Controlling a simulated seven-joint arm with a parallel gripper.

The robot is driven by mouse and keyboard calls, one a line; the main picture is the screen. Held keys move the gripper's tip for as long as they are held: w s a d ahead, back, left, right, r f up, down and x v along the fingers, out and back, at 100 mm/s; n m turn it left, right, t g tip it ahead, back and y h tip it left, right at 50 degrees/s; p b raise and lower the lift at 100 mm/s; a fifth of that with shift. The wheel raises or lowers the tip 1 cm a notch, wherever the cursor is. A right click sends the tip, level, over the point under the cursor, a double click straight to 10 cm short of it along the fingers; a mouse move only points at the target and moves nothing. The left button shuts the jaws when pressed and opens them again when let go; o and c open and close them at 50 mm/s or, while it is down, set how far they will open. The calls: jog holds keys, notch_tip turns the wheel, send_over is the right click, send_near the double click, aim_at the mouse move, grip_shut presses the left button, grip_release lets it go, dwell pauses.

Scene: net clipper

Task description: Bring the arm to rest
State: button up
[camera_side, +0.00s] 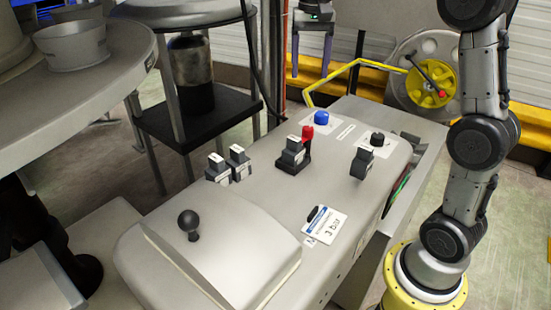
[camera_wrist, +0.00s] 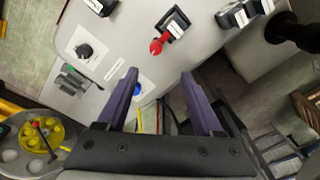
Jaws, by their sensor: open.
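My gripper (camera_side: 312,50) shows at the top of the side view, raised in the air beyond the far end of the grey console (camera_side: 260,185). Its two purple-grey fingers point down and stand apart, with nothing between them. In the wrist view my gripper (camera_wrist: 160,78) also has its fingers spread and empty, above the console's edge near the blue knob (camera_wrist: 137,89). My gripper touches nothing that I can see. The upper part of the gripper is cut off by the side view's top edge.
The console carries a blue knob (camera_side: 321,118), a red-handled switch (camera_side: 306,135), a black knob (camera_side: 377,139), several dark levers and a black ball-topped stick (camera_side: 188,222). A yellow handwheel (camera_side: 430,83) stands behind at right. A round grey table (camera_side: 100,85) is at left.

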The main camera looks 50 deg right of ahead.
jog(key=s+a+r+n+t, duration=0.1)
jog(key=s+a+n, duration=0.1)
jog(key=s+a, duration=0.35)
jog(key=s+a+r+n+t, duration=0.1)
jog(key=s+a+n+t, duration=0.1)
jog(key=s, duration=0.7)
jog(key=s+a+f+n+t, duration=0.2)
jog(key=s+f+n, duration=0.4)
jog(key=f, duration=0.5)
jog(key=shift+s+a+f, duration=0.35)
jog(key=shift+s, duration=0.45)
jog(key=shift+o, duration=0.4)
